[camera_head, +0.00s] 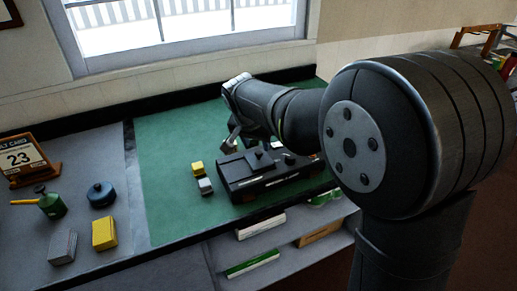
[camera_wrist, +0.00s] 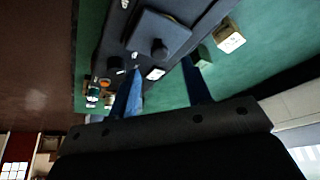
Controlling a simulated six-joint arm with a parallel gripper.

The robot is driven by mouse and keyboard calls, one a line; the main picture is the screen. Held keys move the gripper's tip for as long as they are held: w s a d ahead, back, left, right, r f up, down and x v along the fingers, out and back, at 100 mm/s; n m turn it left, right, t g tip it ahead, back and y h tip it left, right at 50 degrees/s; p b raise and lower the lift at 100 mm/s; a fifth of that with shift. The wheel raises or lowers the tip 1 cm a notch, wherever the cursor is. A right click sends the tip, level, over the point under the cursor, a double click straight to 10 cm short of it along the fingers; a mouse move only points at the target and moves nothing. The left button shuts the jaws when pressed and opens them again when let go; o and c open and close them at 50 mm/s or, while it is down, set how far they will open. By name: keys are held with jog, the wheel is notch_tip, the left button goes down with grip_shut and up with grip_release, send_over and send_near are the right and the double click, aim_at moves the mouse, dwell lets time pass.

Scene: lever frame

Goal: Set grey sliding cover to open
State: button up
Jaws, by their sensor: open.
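A dark box-shaped frame (camera_head: 270,174) stands on the green mat. A grey square cover (camera_head: 261,159) with a small knob lies on its top; the cover also shows in the wrist view (camera_wrist: 160,30), its knob toward my gripper. I cannot tell how far the cover has slid. My gripper (camera_head: 231,141) is above the left back side of the frame, open and empty. In the wrist view my gripper (camera_wrist: 163,77) has its two fingers apart, and the knob lies between and beyond them in the picture. I see no contact.
A calendar (camera_head: 24,158), green can (camera_head: 52,205), blue pot (camera_head: 101,194) and yellow box (camera_head: 104,234) are farther left. The mat (camera_head: 165,205) is clear at front left.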

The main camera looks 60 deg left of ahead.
aim_at(259, 152)
jog(key=shift+x, duration=2.15)
jog(key=shift+c, duration=0.5)
